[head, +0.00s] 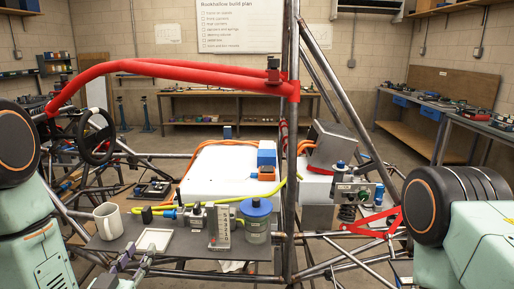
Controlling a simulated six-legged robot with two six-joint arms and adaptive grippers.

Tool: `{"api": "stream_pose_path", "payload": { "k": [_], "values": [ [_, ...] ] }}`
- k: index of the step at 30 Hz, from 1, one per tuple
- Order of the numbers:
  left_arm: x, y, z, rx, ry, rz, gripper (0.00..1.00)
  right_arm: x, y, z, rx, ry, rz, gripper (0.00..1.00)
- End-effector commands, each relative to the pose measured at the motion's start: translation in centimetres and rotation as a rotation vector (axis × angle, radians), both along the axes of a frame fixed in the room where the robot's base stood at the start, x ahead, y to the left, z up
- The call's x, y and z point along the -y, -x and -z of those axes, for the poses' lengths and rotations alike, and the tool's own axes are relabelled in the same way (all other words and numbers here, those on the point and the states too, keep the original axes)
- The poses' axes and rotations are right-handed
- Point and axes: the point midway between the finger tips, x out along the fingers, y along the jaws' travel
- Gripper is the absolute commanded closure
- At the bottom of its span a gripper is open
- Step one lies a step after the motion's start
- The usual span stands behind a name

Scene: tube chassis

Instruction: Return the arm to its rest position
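My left arm comes in at the left edge, with a black and orange joint and pale green links. My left gripper (138,256) is low in the picture, just in front of the dark grey tray (190,262). Its two fingers point up and away from me, with a narrow gap between them and nothing seen in it. My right arm (485,240) fills the lower right, with a ribbed black and orange joint. Its gripper is not in view.
The tray bears a white mug (108,221), a blue-lidded jar (256,222) and small fittings. Steel chassis tubes (290,150) stand upright in the middle. A red padded tube (170,67) crosses above. A steering wheel (97,136) and a red bracket (378,221) flank the tray.

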Motion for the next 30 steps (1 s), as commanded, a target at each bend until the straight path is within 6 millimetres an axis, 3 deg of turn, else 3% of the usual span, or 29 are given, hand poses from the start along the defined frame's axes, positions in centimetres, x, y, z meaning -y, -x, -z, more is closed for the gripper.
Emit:
{"api": "stream_pose_path", "payload": {
  "k": [2, 8, 14, 17, 20, 24, 30],
  "values": [
    [0.1, 0.0, 0.3, -0.014, 0.006, 0.003, 0.66, 0.0, 0.0, 0.0, 0.000, 0.000, 0.000, 0.60],
    [0.2, 0.5, 4.0, -0.193, 0.025, 0.002, 0.66, 0.0, 0.0, 0.0, -0.001, 0.000, 0.000, 0.60],
    [0.6, 3.0, 9.4, -0.430, 0.041, 0.000, 0.66, 0.0, 0.0, 0.4, 0.000, 0.000, 0.000, 0.60],
    [1.0, 5.9, 13.8, -0.606, 0.049, -0.003, 0.66, 0.0, 0.0, 1.1, 0.000, 0.000, 0.000, 0.60],
    [1.5, 10.2, 18.6, -0.809, 0.053, -0.008, 0.66, 0.0, 0.0, 2.2, 0.000, 0.000, 0.000, 0.60],
    [2.0, 17.5, 24.6, -1.095, 0.055, -0.023, 0.66, 0.0, 0.0, 3.9, 0.000, 0.000, 0.000, 0.60],
    [2.3, 28.4, 30.8, -1.454, 0.032, -0.044, 0.66, 0.0, 0.0, 6.9, -0.001, 0.000, 0.000, 0.60]
  ]
}}
